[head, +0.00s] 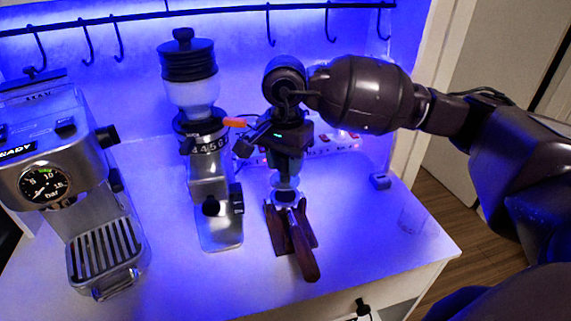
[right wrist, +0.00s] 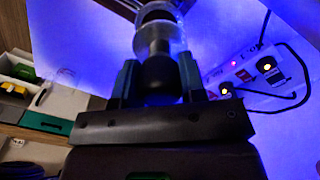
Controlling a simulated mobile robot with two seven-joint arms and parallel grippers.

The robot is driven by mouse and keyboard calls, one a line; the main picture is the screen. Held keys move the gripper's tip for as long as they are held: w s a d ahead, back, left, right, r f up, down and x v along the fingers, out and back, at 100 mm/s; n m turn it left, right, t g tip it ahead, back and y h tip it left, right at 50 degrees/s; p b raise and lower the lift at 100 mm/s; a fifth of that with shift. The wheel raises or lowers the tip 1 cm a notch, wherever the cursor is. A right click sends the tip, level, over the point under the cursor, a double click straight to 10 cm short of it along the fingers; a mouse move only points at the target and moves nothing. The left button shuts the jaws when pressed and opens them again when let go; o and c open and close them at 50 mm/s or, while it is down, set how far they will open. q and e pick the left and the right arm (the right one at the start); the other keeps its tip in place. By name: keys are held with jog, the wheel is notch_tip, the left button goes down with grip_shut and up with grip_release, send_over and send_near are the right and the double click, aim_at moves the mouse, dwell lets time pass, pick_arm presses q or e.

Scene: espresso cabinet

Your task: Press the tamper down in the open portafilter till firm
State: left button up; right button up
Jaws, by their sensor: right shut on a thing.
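My right gripper (head: 286,172) points down over the portafilter and is shut on the tamper. The tamper (head: 284,184) is upright, its dark handle between the two fingers and its pale, shiny base below them. In the right wrist view the tamper handle (right wrist: 160,76) sits between the fingertips (right wrist: 158,82). The portafilter (head: 302,258) rests in a brown wooden stand (head: 273,232), its handle toward the front. Its basket is just below the tamper base. I cannot tell whether the base touches what is inside. My left gripper is out of view.
A grinder (head: 190,150) stands left of the stand, and an espresso machine (head: 70,180) is at the far left. A power strip (head: 335,142) lies behind. A clear cup (head: 411,219) stands near the counter's right edge. Hooks hang from a rail (head: 200,15) at the back.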

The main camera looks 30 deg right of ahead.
jog(key=shift+r+p, duration=0.5)
jog(key=shift+r, duration=1.25)
